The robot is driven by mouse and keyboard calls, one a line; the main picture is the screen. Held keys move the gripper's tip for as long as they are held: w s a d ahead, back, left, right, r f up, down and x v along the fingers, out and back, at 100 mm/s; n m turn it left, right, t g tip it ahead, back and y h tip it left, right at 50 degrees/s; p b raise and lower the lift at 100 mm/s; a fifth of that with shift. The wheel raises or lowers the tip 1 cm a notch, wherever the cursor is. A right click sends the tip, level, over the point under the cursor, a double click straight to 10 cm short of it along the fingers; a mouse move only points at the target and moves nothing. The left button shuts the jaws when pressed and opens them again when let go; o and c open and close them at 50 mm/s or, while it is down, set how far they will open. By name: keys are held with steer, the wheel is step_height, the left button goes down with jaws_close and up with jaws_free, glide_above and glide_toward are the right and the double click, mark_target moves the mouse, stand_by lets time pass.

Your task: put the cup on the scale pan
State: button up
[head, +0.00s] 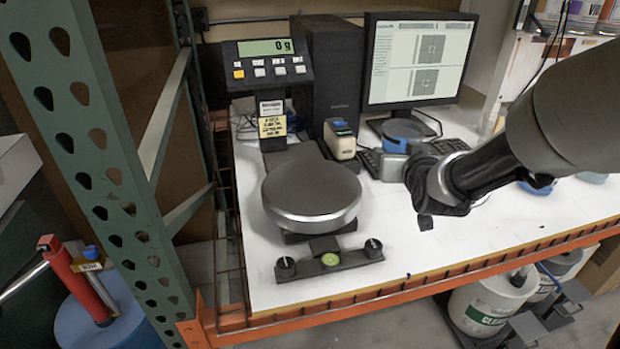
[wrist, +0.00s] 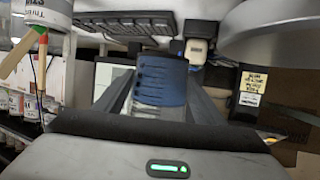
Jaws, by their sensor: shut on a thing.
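The cup (head: 403,129), blue-banded with a paler body, is at my gripper (head: 412,168), right of the scale. The wrist view shows the cup (wrist: 161,80) between the two fingers of my gripper (wrist: 158,98), which is shut on it. In the head view the dark gripper hides part of the cup. The round grey scale pan (head: 312,190) is empty, left of the gripper and apart from it. The pan (wrist: 275,35) also shows at the upper right of the wrist view. The scale display (head: 265,47) reads 0 g.
A small pale, blue-topped container (head: 340,138) stands behind the pan. A green rack post (head: 115,160) rises at left. Blue items (head: 538,186) sit right, beneath my arm.

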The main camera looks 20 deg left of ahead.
steer(key=s+a+r+n+g+y+p, duration=0.1)
steer(key=s+a+r+n+y, duration=0.2)
steer(key=a, duration=0.5)
steer(key=s+a+r+g+y+p, duration=0.1)
steer(key=s+a+r, duration=0.25)
steer(key=a, duration=0.55)
steer(key=shift+n, duration=0.3)
steer(key=f, duration=0.4)
steer(key=shift+s+a+f, duration=0.25)
steer(key=shift+a, duration=0.15)
steer(key=shift+f+b, duration=0.3)
steer(key=shift+f, duration=1.95)
steer(key=shift+f, duration=0.2)
steer(key=o, duration=1.3)
steer(key=shift+r, duration=0.15)
